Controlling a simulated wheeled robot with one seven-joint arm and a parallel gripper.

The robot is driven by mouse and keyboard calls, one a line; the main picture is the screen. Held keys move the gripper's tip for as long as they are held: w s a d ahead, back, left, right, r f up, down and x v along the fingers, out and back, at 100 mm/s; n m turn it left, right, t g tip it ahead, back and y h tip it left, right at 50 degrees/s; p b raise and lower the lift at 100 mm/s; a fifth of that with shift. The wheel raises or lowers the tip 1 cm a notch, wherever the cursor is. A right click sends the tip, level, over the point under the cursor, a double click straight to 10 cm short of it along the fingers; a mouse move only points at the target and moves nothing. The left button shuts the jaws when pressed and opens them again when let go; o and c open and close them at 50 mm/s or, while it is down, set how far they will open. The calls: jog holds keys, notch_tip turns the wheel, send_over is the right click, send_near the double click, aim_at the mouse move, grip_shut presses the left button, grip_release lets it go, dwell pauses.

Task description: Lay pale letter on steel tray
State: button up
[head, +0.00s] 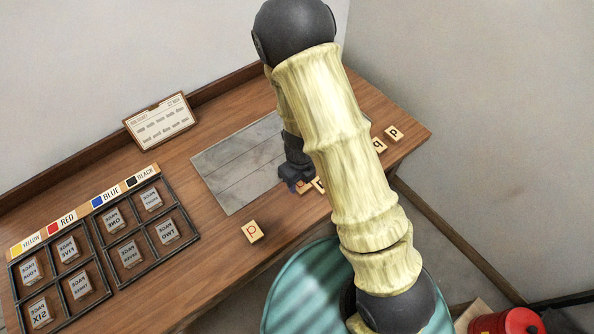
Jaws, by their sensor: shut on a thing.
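The steel tray (225,180) is a flat grey plate on the wooden table, with its right part hidden behind my arm. My gripper (295,184) points down at the tray's front right edge and is shut on a small pale letter tile (305,188), which is mostly hidden by the fingers. I cannot tell which letter it bears, or whether it touches the table. Another pale tile (252,232) with a red letter lies on the table in front of the tray.
More letter tiles (393,133) lie at the right, some partly behind my arm. A black-framed rack (94,250) with several labelled blocks and a colour strip (85,212) stands at the left. A card (160,122) leans at the back. A teal round thing (295,290) is in front.

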jog(key=w+d+n, duration=0.1)
jog(key=n, duration=0.3)
jog(key=w+d+f+n, duration=0.1)
jog(key=w+d+n, duration=0.1)
jog(key=n, duration=0.3)
jog(key=w+d+f+n, duration=0.1)
jog(key=d+n, duration=0.1)
jog(key=n, duration=0.3)
jog(key=shift+w+d+f, duration=0.1)
jog(key=shift+w+f, duration=0.1)
jog(key=shift+w, duration=0.15)
jog(key=shift+w+d+f+n, duration=0.2)
jog(key=shift+d+n, duration=0.1)
jog(key=shift+n, duration=0.4)
jog(key=w+d+n, duration=0.1)
jog(key=n, duration=0.2)
jog(key=d+f+n, duration=0.1)
jog(key=d+n, duration=0.1)
jog(key=n, duration=0.2)
jog(key=w+d+n, duration=0.1)
jog(key=d+n, duration=0.1)
jog(key=n, duration=0.2)
jog(key=shift+w+f, duration=0.35)
jog(key=shift+f, duration=0.05)
jog(key=shift+w+d+f+n, duration=0.2)
jog(key=shift+d+n, duration=0.3)
jog(key=shift+n, duration=0.7)
